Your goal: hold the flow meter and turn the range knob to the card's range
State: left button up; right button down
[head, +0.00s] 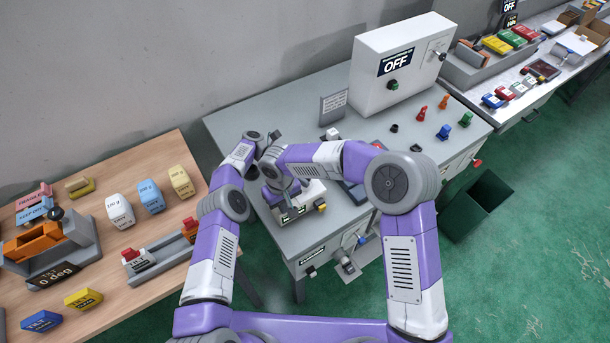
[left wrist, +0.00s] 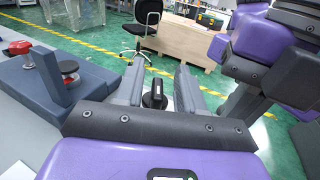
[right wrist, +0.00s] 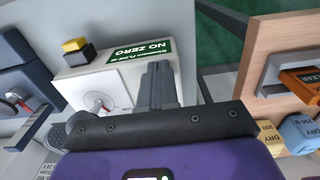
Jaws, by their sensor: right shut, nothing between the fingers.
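The flow meter (right wrist: 185,45) is a pale box with a green "NO ZERO" label, a white dial face with a small knob (right wrist: 97,101), and a yellow-and-black block (right wrist: 75,46) on it. In the head view it stands on the grey bench, partly hidden by my right arm. My right gripper (right wrist: 160,66) is shut and empty, its fingers in front of the meter beside the dial. My left gripper (left wrist: 160,72) is open; a black thing (left wrist: 154,95) shows between its fingers, and I cannot tell whether they touch it. A small text card (head: 333,106) stands behind, unreadable.
A white box (head: 400,60) marked "OFF" stands at the back of the grey bench. Coloured knobs (head: 443,131) stand to its front. A blue-grey fixture with a red knob (left wrist: 18,47) is close by. A wooden table (head: 105,240) with blocks lies at left.

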pick_arm(q)
notch_tip(320, 180, up, 10)
jog(key=shift+s+f, duration=0.15)
jog(key=shift+f, duration=0.05)
jog(key=shift+d, duration=0.1)
dwell(0.3)
jog(key=d+f+t+y, duration=0.1)
jog(key=y, duration=0.1)
jog(key=shift+s+d+f+y, duration=0.1)
jog(key=shift+d+f+y, duration=0.1)
jog(key=shift+y, duration=0.1)
jog(key=shift+d+f+t+y, duration=0.1)
jog(key=shift+f+t+y, duration=0.1)
jog(key=shift+t+y, duration=0.35)
jog(key=shift+w+a+f+t+y, duration=0.2)
jog(key=shift+t+y, duration=0.15)
jog(key=shift+y, duration=0.6)
jog(key=w+a+r+t+y, duration=0.3)
jog(key=a+r+t+y, duration=0.1)
jog(key=a+r+y, duration=0.15)
jog(key=shift+t, duration=0.3)
jog(key=x, duration=0.8)
jog(key=a+x, duration=0.1)
jog(key=x, duration=0.3)
jog(key=shift+s+f, duration=0.1)
jog(key=shift+f, duration=0.25)
